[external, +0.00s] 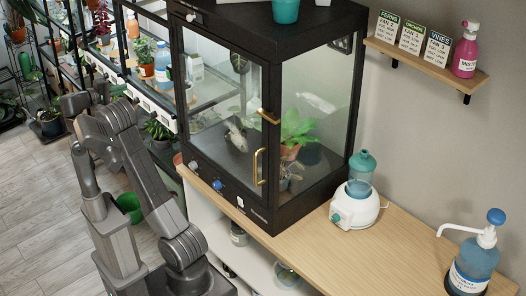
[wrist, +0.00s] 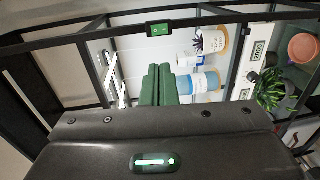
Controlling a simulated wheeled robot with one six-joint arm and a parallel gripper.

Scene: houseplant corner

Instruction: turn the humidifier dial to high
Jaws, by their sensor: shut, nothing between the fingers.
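The humidifier (external: 355,208) stands on the wooden counter, right of the black glass cabinet, with a white base and a teal tank. A small teal dial (external: 336,218) shows on the front left of its base. Its setting is too small to read. My gripper (wrist: 160,84) shows in the wrist view with its green fingers shut together and nothing between them. In the external view my arm is at the left, far from the humidifier. The humidifier does not show in the wrist view.
The black glass cabinet (external: 265,208) stands between my arm and the humidifier, with brass handles facing out. A blue pump bottle (external: 473,265) stands at the counter's right end. The counter (external: 395,245) between is clear. Shelves with bottles and a plant (wrist: 272,90) lie beyond my fingers.

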